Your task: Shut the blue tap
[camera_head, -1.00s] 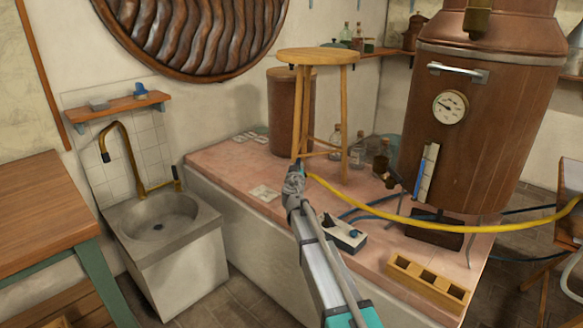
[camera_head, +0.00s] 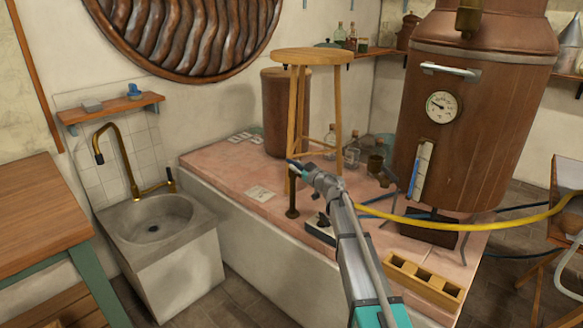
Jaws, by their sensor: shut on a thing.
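The blue tap (camera_head: 292,196) appears as a dark upright post with a round foot on the pink platform (camera_head: 218,166), in front of the stool. Its top lies at the tip of my gripper (camera_head: 303,171), where a small blue-teal part shows. My gripper reaches in from the lower right and is shut on what appears to be the tap's handle. The jaws are small in this view, and the exact handle angle is hard to tell.
A wooden stool (camera_head: 312,57) stands close behind my gripper. A copper boiler (camera_head: 470,130) and a yellow hose (camera_head: 440,223) are to the right. A wooden block with holes (camera_head: 425,283) lies at the front. A sink (camera_head: 150,232) stands left.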

